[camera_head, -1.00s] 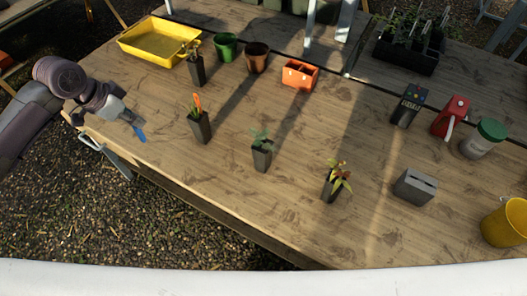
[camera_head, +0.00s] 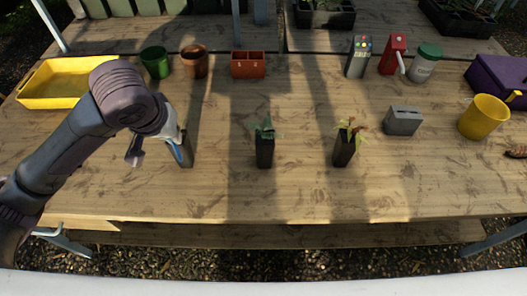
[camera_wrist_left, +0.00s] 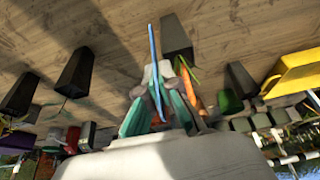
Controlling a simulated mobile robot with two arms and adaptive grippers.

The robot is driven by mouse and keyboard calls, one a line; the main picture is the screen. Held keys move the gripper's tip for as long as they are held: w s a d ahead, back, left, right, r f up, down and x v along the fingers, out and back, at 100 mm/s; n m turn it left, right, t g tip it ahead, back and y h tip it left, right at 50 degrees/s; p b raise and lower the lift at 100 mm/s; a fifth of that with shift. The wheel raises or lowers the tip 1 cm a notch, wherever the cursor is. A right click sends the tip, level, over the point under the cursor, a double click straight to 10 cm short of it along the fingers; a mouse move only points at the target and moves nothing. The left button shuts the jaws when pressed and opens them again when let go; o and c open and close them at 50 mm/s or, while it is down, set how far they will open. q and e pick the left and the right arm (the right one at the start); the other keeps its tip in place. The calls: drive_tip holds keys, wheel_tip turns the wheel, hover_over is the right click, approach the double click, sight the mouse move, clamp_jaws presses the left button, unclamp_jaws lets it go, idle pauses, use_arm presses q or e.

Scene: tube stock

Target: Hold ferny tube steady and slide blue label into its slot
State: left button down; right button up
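My left gripper (camera_head: 165,140) is shut on a thin blue label (camera_head: 182,155). The label also stands out between the fingers in the left wrist view (camera_wrist_left: 153,60). Just behind it in the head view is a dark square tube (camera_head: 188,155), partly hidden by the gripper. In the wrist view this tube (camera_wrist_left: 175,35) is beside the label, with green leaves and an orange label (camera_wrist_left: 187,82). I cannot tell if the blue label touches it. Other tubes hold a blue-green plant (camera_head: 265,150) and a yellow-red plant (camera_head: 344,150). Which one is ferny is unclear. My right gripper is out of view.
A yellow tray (camera_head: 40,97), green pot (camera_head: 156,65), brown pot (camera_head: 195,64) and orange box (camera_head: 248,66) stand behind. A grey slotted block (camera_head: 402,122) and yellow mug (camera_head: 482,118) are at right. The table front is clear.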

use_arm(q)
drive_tip(key=shift+w+d, duration=0.1)
drive_tip(key=shift+d, duration=0.3)
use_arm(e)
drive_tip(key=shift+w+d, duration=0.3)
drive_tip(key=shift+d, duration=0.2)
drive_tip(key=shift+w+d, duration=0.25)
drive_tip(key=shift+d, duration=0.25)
use_arm(q)
drive_tip(key=w+d+r+m+g+h, duration=0.2)
drive_tip(key=w+d+m, duration=0.1)
drive_tip(key=d+m, duration=0.6)
drive_tip(key=w+d+r+m+g+h, duration=0.2)
drive_tip(key=w+d+r+m, duration=0.1)
drive_tip(key=d+m, duration=0.5)
drive_tip(key=w+d, duration=0.1)
drive_tip(key=d, duration=0.1)
drive_tip(key=shift+w+d+r+m+g+h, duration=0.15)
drive_tip(key=shift+d+m+g+h, duration=0.15)
drive_tip(key=shift+d+m, duration=0.1)
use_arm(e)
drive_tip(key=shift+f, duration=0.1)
use_arm(q)
drive_tip(key=shift+a, duration=0.1)
